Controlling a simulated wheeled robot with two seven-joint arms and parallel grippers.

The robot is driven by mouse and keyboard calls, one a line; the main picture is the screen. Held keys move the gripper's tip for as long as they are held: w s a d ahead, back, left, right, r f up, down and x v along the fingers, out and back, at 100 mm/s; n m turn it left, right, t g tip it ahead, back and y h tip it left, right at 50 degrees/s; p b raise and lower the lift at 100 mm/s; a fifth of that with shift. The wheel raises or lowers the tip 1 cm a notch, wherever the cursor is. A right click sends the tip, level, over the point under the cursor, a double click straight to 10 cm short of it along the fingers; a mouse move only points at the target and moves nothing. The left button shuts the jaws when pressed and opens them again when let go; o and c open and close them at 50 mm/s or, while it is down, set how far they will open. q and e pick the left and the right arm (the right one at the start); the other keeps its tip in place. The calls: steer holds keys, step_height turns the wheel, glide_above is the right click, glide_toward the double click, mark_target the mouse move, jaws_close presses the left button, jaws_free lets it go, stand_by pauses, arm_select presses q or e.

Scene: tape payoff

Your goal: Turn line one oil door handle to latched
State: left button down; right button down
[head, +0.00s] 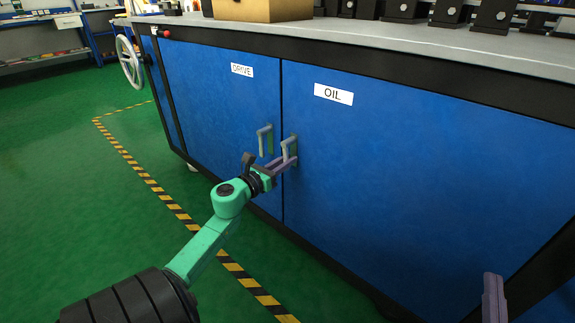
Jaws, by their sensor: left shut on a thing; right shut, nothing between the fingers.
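The blue oil door (400,180) fills the right of the cabinet front, under a white label reading OIL (333,94). Its grey handle (289,146) sits near the door's left edge. My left gripper (287,160) is shut on this handle, and its fingers hide the lower part of it. My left arm is green and comes up from the lower left. My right gripper (494,298) shows only as a small part at the bottom right edge, shut and empty, apart from the cabinet.
The drive door (215,110) is left of the oil door, with its own handle (264,140) close beside my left gripper. A white handwheel (129,62) stands at the cabinet's left end. Black blocks stand on the grey top. Green floor (60,200) with a striped line (160,190) is clear.

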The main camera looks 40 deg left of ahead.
arm_select(q)
steer(key=shift+a+m+b, duration=0.25)
steer(key=shift+m+b, duration=0.1)
steer(key=shift+m, duration=0.15)
arm_select(e)
step_height(320, 180, up, 10)
steer(key=d+t+y, duration=0.1)
steer(key=t, duration=0.2)
steer(key=shift+s+d+f+n, duration=0.15)
steer(key=shift+f+n, duration=0.05)
steer(key=shift+n, duration=0.2)
arm_select(q)
steer(key=c, duration=0.8)
jaws_free()
steer(key=shift+s, duration=0.15)
steer(key=shift+s, duration=0.35)
steer(key=s+p, duration=0.2)
steer(key=s, duration=1.1)
steer(key=shift+s+d, duration=0.15)
steer(key=shift+s, duration=0.15)
arm_select(e)
steer(key=s+a+f+g+h, duration=0.1)
steer(key=f+g, duration=0.3)
steer(key=f, duration=0.8)
steer(key=s+a+f+m+g+h, duration=0.1)
steer(key=s+f+g, duration=0.2)
steer(key=f, duration=0.8)
steer(key=shift+s+a+f+m+g, duration=0.2)
steer(key=shift+a+f+m+g, duration=0.1)
steer(key=shift+f+g, duration=0.1)
